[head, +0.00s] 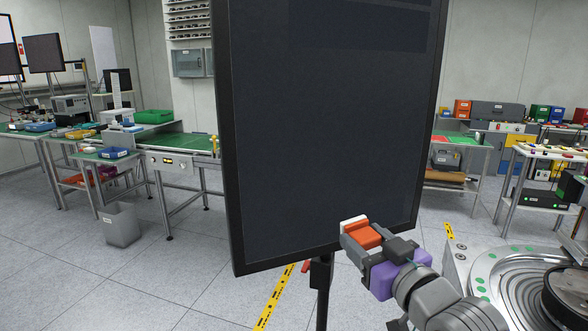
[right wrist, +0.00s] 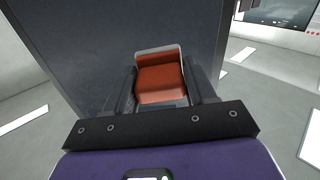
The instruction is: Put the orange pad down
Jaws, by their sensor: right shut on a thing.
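The orange pad (head: 362,236) is a small orange block with a white edge along its far side. My right gripper (head: 358,238) is shut on it and holds it up in front of the lower right part of a large dark screen. In the right wrist view the pad (right wrist: 161,82) sits between the two dark fingers of the gripper (right wrist: 165,92), its white edge showing at the top and right. I cannot tell whether the pad touches the screen. My left gripper is not in view.
The tall dark screen (head: 330,120) on a stand (head: 320,280) fills the middle. A green-topped bench (head: 180,143) and a grey bin (head: 121,225) stand to the left. A round ridged machine (head: 510,285) is at lower right. Open floor (head: 180,280) lies at front left.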

